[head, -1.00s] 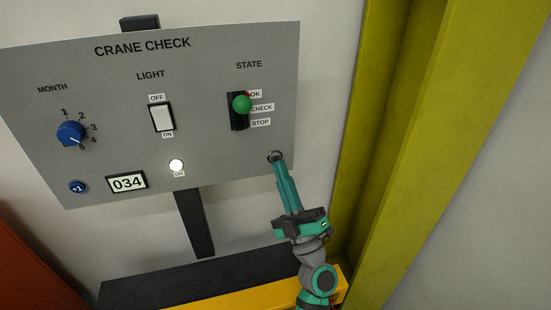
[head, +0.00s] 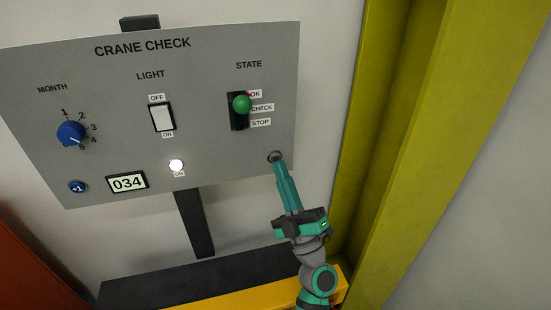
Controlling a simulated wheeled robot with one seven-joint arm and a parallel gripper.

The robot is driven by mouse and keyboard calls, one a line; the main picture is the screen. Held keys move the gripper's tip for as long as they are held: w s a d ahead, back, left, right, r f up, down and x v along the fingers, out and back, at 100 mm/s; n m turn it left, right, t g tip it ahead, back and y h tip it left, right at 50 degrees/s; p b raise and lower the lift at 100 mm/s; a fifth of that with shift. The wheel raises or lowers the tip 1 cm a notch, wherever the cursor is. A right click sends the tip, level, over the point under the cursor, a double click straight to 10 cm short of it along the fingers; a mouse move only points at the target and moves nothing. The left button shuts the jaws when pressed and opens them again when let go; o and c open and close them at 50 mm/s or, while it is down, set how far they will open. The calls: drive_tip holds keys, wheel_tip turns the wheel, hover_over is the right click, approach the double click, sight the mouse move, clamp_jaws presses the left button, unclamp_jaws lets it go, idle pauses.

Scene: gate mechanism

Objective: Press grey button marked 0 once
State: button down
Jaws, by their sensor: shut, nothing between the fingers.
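The grey panel headed CRANE CHECK (head: 215,150) fills the left and middle of the head view. A small round dark-rimmed button (head: 274,156) sits near its lower right edge. My gripper (head: 279,163) is shut and empty, with its tips right at this button and covering part of it. I cannot read a 0 mark on it, and I cannot tell whether the tips touch it or how far it is pressed. The counter (head: 126,183) reads 034.
The panel also carries a blue month knob (head: 71,133), a blue +1 button (head: 78,187), a light switch (head: 162,117), a lit white lamp (head: 176,165) and a green-knobbed state lever (head: 241,104). A yellow-green post (head: 415,130) stands close on the right.

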drive_tip(key=shift+w+a, duration=0.1)
drive_tip(key=shift+w, duration=0.3)
drive_tip(key=shift+w+a, duration=0.15)
drive_tip(key=shift+w, duration=0.25)
idle(0.9)
drive_tip(key=shift+s, duration=0.1)
drive_tip(key=shift+s+d, duration=0.3)
drive_tip(key=shift+s, duration=0.4)
drive_tip(key=shift+s+d, duration=0.25)
drive_tip(key=shift+s, duration=0.55)
drive_tip(key=shift+s+d, duration=0.25)
drive_tip(key=shift+s, duration=0.55)
drive_tip(key=shift+s+d, duration=0.25)
drive_tip(key=shift+s, duration=0.55)
drive_tip(key=shift+f, duration=0.1)
